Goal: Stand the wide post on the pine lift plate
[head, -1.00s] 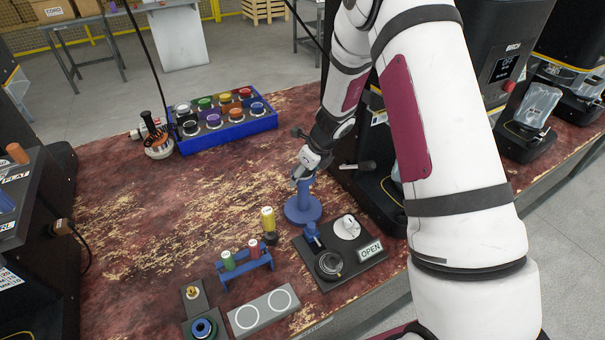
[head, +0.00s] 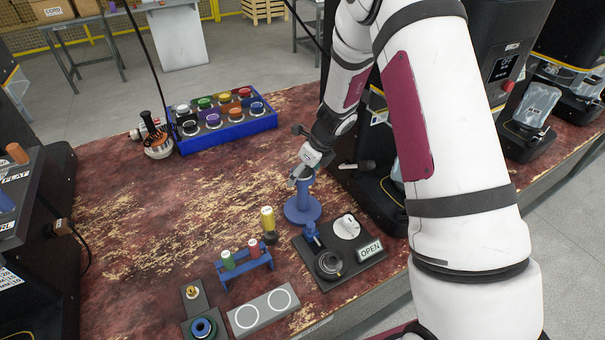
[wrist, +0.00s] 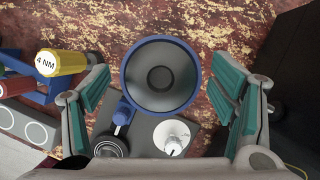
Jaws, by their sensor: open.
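My gripper (head: 299,179) is at the post's top in the head view. In the wrist view my gripper (wrist: 162,90) has its green-padded fingers spread on either side of the post, with gaps showing. I cannot make out which surface is the pine lift plate.
A dark plate with a white knob and OPEN sign (head: 370,249) sits close in front of the post. A yellow-topped tool (head: 268,218) and a blue rack (head: 246,265) are to its left. A black machine (head: 380,190) stands right.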

